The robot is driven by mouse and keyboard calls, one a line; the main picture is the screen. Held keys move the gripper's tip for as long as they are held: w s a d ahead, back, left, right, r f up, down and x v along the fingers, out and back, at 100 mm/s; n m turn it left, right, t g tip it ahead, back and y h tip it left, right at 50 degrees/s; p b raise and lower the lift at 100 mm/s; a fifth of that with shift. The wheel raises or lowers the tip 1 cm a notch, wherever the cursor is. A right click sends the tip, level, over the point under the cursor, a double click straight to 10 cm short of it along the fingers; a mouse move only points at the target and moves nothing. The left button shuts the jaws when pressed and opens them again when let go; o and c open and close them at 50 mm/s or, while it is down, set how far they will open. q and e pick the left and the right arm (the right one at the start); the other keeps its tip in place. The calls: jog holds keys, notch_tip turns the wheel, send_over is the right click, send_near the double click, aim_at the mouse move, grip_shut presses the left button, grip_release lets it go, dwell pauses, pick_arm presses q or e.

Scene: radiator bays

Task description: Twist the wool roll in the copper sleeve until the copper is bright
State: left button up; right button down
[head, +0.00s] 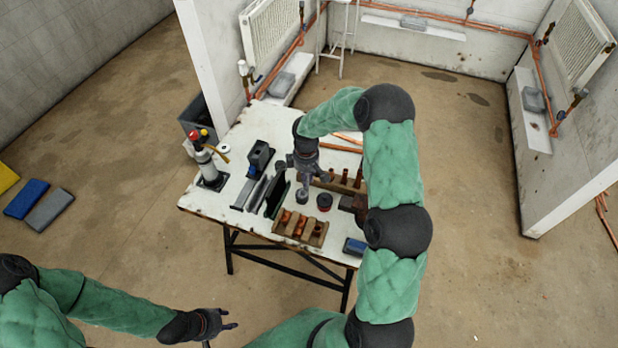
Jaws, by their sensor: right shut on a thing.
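My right gripper (302,178) reaches down over the white table. It is shut on a small grey piece that looks like the wool roll (302,196). Whether the roll sits inside a copper sleeve cannot be told at this size. Copper pieces (299,228) stand in a wooden block near the table's front edge. More copper pieces (343,178) stand in a second wooden block behind, partly hidden by my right arm. How bright the copper is cannot be made out. My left gripper (222,327) is open and empty, low in front of the table.
A grey bin (196,118) stands behind. Coloured pads (27,199) lie on the floor at left.

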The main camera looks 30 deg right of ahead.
jog(key=s+a+f+b, duration=0.2)
jog(key=s+f+b, duration=0.6)
jog(key=b, duration=0.9)
jog(key=shift+s+a, duration=0.25)
jog(key=shift+s, duration=1.4)
jog(key=shift+f, duration=0.15)
jog(key=shift+f+b, duration=0.4)
jog(key=shift+f, duration=0.1)
jog(key=shift+f+b, duration=0.45)
jog(key=shift+f, duration=0.25)
